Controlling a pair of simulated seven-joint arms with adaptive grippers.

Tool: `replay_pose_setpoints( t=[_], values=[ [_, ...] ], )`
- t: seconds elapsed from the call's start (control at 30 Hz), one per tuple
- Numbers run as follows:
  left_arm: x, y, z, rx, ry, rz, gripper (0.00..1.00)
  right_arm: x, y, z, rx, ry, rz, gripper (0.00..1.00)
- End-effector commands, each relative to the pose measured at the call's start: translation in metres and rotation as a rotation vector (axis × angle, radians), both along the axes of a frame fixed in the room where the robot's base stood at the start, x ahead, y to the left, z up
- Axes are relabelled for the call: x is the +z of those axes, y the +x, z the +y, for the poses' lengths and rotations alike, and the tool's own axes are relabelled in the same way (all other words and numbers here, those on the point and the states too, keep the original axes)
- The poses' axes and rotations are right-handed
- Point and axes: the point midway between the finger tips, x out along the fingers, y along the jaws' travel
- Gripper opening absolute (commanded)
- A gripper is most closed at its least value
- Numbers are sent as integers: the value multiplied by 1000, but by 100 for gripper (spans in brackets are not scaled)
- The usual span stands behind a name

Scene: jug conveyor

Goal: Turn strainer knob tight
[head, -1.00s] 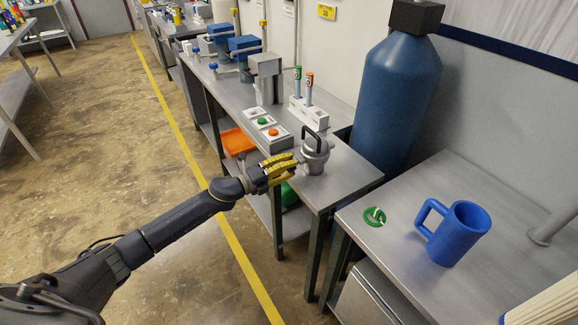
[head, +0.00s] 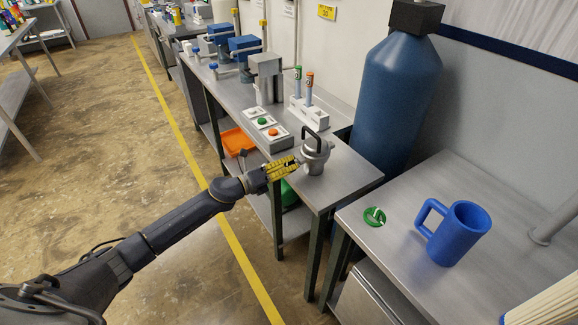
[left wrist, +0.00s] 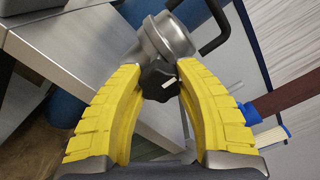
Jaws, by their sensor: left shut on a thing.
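The grey metal strainer (head: 315,158) with its black handle stands upright near the end of the long steel table. In the left wrist view, the strainer's round metal body (left wrist: 166,40) carries a dark lobed knob (left wrist: 160,80) facing me. My left gripper (head: 296,162) has yellow fingers and reaches the strainer from the left. In the left wrist view its fingertips (left wrist: 158,76) are on either side of the knob, shut on it. In the head view the fingers hide the knob. My right gripper is not in view.
A button box (head: 268,127) and a white rack (head: 308,113) with two tubes stand behind the strainer. A large blue tank (head: 397,100) stands to the right. A blue mug (head: 460,236) and a green round piece (head: 375,217) sit on the nearer table (head: 400,270).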

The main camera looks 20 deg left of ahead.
Motion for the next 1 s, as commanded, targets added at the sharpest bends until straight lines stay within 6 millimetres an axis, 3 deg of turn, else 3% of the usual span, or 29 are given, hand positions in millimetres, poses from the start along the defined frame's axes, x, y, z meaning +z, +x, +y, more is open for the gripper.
replay_pose_setpoints(
  t=[0.2,0.23,0.47,0.77,1.0],
  values=[
    [0,0,0,1,0,-1,4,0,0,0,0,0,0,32],
    [0,0,0,1,0,-1,38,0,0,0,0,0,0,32],
    [0,0,0,0,0,0,64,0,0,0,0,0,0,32],
    [0,-2,1,0,-1,1,64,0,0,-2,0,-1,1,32],
    [-1,-22,19,1,0,3,64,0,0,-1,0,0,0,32]
  ],
)
